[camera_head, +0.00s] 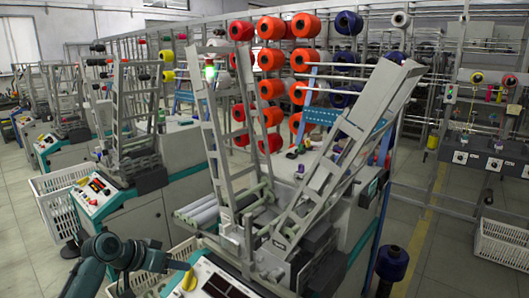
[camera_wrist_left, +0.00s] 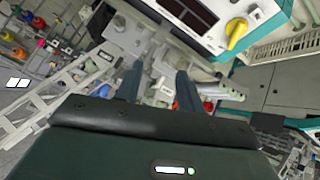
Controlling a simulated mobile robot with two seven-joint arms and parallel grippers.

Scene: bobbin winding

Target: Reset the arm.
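My left arm comes in at the bottom left of the head view. Its gripper (camera_head: 178,265) is above the front of the winding machine, close to the yellow knob (camera_head: 189,280) on the control panel. In the left wrist view, the two dark fingers of the left gripper (camera_wrist_left: 157,82) stand apart with nothing held between them. The yellow knob (camera_wrist_left: 237,33) shows at the upper right there, clear of the fingers. My right gripper is in neither view.
The winding machine (camera_head: 262,215) has tall metal frames rising from it. Orange bobbins (camera_head: 270,60) hang on racks behind. A white crate (camera_head: 65,195) stands left, another white crate (camera_head: 503,245) right. A dark blue spool (camera_head: 392,263) is near the machine's right side. Floor is open at the right.

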